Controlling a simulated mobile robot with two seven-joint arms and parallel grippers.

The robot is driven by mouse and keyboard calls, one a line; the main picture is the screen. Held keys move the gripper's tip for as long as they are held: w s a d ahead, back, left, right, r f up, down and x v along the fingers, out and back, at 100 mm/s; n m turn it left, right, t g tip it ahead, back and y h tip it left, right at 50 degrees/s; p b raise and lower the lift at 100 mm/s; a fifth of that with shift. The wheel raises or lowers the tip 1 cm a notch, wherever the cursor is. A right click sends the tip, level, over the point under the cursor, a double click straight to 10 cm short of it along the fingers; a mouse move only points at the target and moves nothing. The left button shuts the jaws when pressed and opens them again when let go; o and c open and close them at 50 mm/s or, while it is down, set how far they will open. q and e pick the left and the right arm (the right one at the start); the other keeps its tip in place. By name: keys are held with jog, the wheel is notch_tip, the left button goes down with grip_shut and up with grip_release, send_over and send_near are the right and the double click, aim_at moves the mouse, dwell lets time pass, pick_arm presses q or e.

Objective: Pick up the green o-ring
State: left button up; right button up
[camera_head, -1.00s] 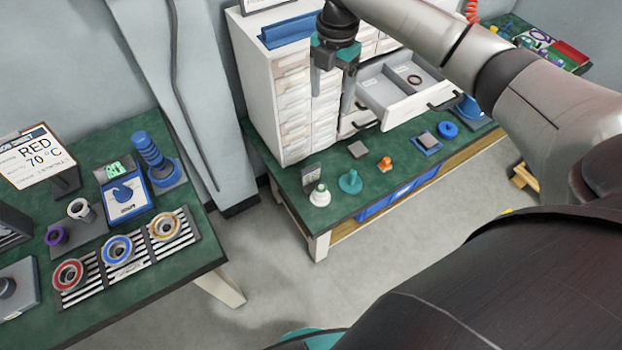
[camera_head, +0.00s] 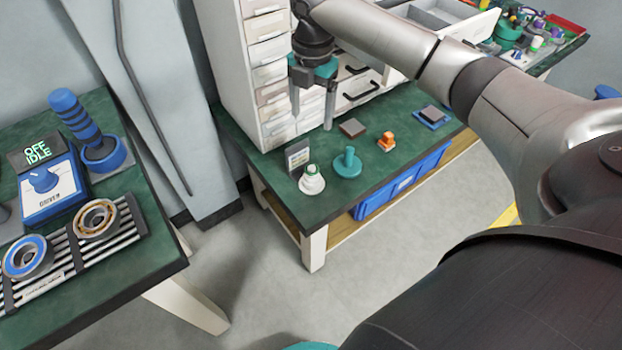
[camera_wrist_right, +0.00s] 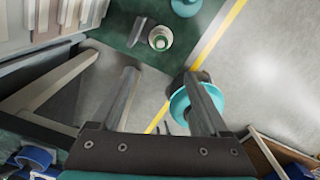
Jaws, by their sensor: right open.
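A small green ring, which looks like the green o-ring (camera_head: 311,170), sits around the upper part of a white round stand (camera_head: 312,185) at the front left of the green-topped bench. In the right wrist view the green and white stand (camera_wrist_right: 160,38) shows beyond the fingertips. My right gripper (camera_head: 313,115) is open and empty, pointing down. In the head view it appears above and behind the stand, apart from it; the wrist view also shows nothing between its fingers (camera_wrist_right: 162,78). My left gripper is not in view.
A small dark card holder (camera_head: 298,157) stands close beside the white stand. A teal stand (camera_head: 347,163) and an orange piece (camera_head: 386,141) are to its right. A white drawer cabinet (camera_head: 265,60) rises behind, with a drawer open. Another workbench (camera_head: 150,235) is at left.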

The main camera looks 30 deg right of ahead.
jog(key=f, duration=0.1)
jog(key=b, duration=0.3)
send_over(312, 167)
jog(key=shift+f, duration=2.8)
notch_tip(312, 167, down, 2)
jog(key=shift+a+f+b, duration=0.15)
jog(key=shift+f+b, duration=0.05)
jog(key=shift+b, duration=0.25)
jog(key=shift+f+b, duration=0.85)
jog(key=shift+f, duration=0.8)
notch_tip(312, 167, down, 4)
jog(key=shift+r+b, duration=0.1)
jog(key=shift+b, duration=1.05)
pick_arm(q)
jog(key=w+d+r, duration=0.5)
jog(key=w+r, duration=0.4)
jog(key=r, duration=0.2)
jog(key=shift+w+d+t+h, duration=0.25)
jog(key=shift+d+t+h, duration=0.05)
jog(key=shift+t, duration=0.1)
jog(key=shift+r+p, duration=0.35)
pick_arm(e)
jog(key=shift+f, duration=0.4)
